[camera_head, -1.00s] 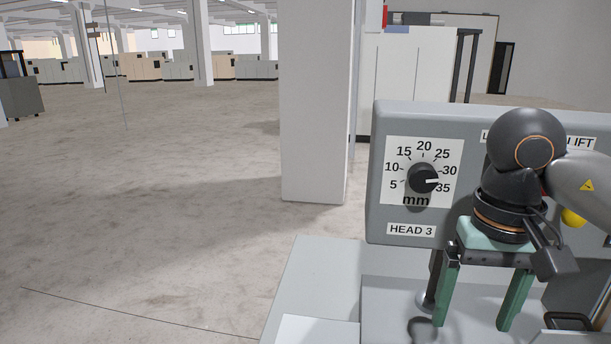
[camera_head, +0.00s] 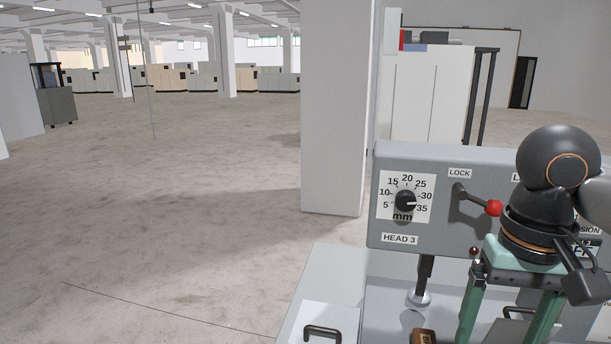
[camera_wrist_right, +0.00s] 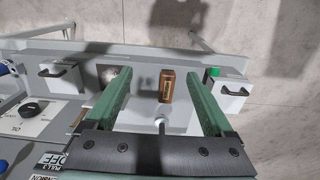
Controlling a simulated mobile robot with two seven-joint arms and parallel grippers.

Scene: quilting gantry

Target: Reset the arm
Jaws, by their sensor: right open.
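My right gripper (camera_head: 508,325) hangs in front of the grey HEAD 3 panel (camera_head: 440,240), its two green fingers pointing down. It is apart and empty in the right wrist view (camera_wrist_right: 160,85). The panel carries a black mm dial (camera_head: 405,201), its pointer near 35, and a LOCK lever (camera_head: 477,200) with a red knob, slanting down to the right. My right arm covers the panel's right part and its labels. A brown block (camera_wrist_right: 166,86) sits on the machine below, between the fingers in the wrist view but not held. My left gripper is not in view.
A light grey machine bed (camera_head: 345,275) lies below the panel, with a black handle (camera_head: 322,332) at its front left. A green button (camera_wrist_right: 213,72) shows in the wrist view. A white pillar (camera_head: 335,110) stands behind.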

